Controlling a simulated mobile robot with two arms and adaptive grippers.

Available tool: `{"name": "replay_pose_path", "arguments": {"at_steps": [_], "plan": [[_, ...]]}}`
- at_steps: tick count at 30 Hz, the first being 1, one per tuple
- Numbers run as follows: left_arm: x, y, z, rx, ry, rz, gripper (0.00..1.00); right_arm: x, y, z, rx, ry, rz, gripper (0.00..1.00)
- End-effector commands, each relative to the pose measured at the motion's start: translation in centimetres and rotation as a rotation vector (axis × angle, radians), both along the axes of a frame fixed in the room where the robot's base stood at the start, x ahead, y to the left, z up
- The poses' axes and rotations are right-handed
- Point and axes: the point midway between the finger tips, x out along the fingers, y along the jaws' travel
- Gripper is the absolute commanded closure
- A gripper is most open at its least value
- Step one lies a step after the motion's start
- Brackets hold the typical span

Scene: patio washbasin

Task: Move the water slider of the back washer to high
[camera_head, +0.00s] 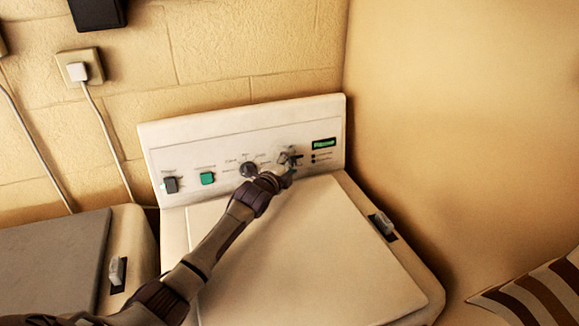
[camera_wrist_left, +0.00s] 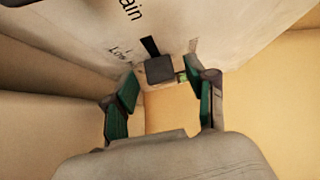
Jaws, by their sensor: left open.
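The white washer (camera_head: 300,255) stands against the wall, with a raised control panel (camera_head: 225,133) at its back. My left gripper (camera_head: 291,163) is at the panel's right half and hides part of the controls there. In the left wrist view, a dark square slider knob (camera_wrist_left: 159,70) sits on the panel close to the label "Low". My left gripper (camera_wrist_left: 162,82) is open, with its green-padded fingers on either side of this knob. I cannot tell whether a finger touches it. My right gripper is not in view.
A second machine with a grey lid (camera_head: 45,260) stands at left. A striped cushion (camera_head: 535,295) lies at lower right.

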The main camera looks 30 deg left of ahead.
Motion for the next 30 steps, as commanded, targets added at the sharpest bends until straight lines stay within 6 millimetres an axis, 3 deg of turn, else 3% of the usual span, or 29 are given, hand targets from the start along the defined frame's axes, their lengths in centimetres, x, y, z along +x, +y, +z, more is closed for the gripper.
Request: {"name": "replay_pose_path", "arguments": {"at_steps": [2,12,20,30], "plan": [[0.0,0.0,0.0,0.0,0.0,0.0,0.45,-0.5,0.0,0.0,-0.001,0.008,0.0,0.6],[0.0,0.0,0.0,0.0,0.0,0.0,1.0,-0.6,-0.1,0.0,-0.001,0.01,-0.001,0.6],[0.1,-0.1,-0.1,-0.001,0.0,0.0,1.0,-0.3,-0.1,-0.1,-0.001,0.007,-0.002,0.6],[2.6,-2.3,0.0,0.0,-0.001,0.0,1.0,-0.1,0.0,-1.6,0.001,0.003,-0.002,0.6]]}}
